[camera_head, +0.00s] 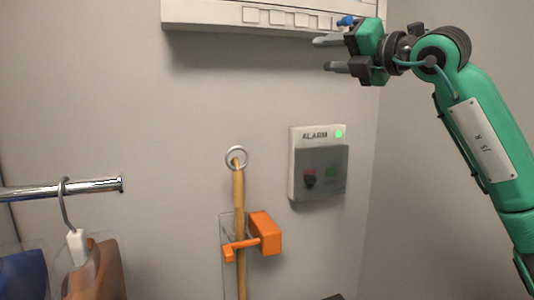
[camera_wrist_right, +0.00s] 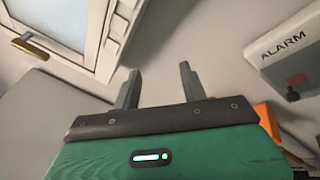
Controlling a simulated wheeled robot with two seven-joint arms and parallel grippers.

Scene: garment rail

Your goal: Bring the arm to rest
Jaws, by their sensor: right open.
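My right arm (camera_head: 488,140) is green and comes in from the right edge of the head view, raised high. Its gripper (camera_head: 330,54) points left, just below a white panel near the top of the wall. The two grey fingers are apart with nothing between them. In the right wrist view the same fingers (camera_wrist_right: 158,88) stand apart and empty. My left gripper is not in view.
An alarm box (camera_head: 319,163) with a green light is on the wall below the gripper. A wooden pole (camera_head: 239,190) with a ring stands by an orange clip (camera_head: 264,234). A metal rail (camera_head: 60,188) holds a hanger (camera_head: 75,240) at left. A window (camera_wrist_right: 65,35) shows in the wrist view.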

